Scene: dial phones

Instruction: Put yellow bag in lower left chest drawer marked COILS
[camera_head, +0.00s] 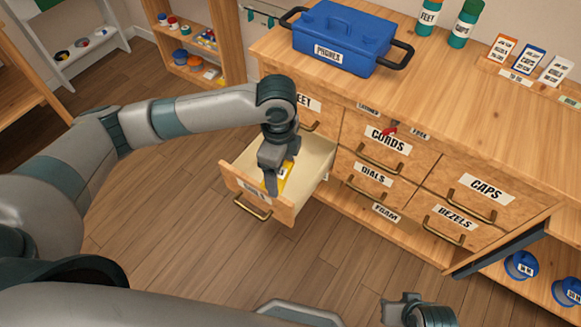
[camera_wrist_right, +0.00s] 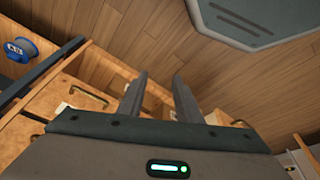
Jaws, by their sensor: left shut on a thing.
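The lower left drawer (camera_head: 236,183) of the wooden chest is pulled out. Its front label is mostly hidden by my left gripper and cannot be read. My left gripper (camera_head: 270,190) reaches down into this drawer from above, near its front panel. It is shut on the yellow bag (camera_head: 286,172), which shows partly beside the fingers inside the drawer. Whether the bag touches the drawer floor is hard to tell. My right gripper (camera_wrist_right: 160,78) is open and empty, with its fingers apart; it also shows at the bottom of the head view (camera_head: 415,310).
The closed drawers CORDS (camera_head: 385,142), DIALS (camera_head: 370,175), CAPS (camera_head: 480,190) and BEZELS (camera_head: 452,218) are to the right. A blue toolbox (camera_head: 342,35) and green bottles (camera_head: 464,25) stand on the chest top. Blue spools (camera_head: 520,265) are at lower right. The floor left of the drawer is clear.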

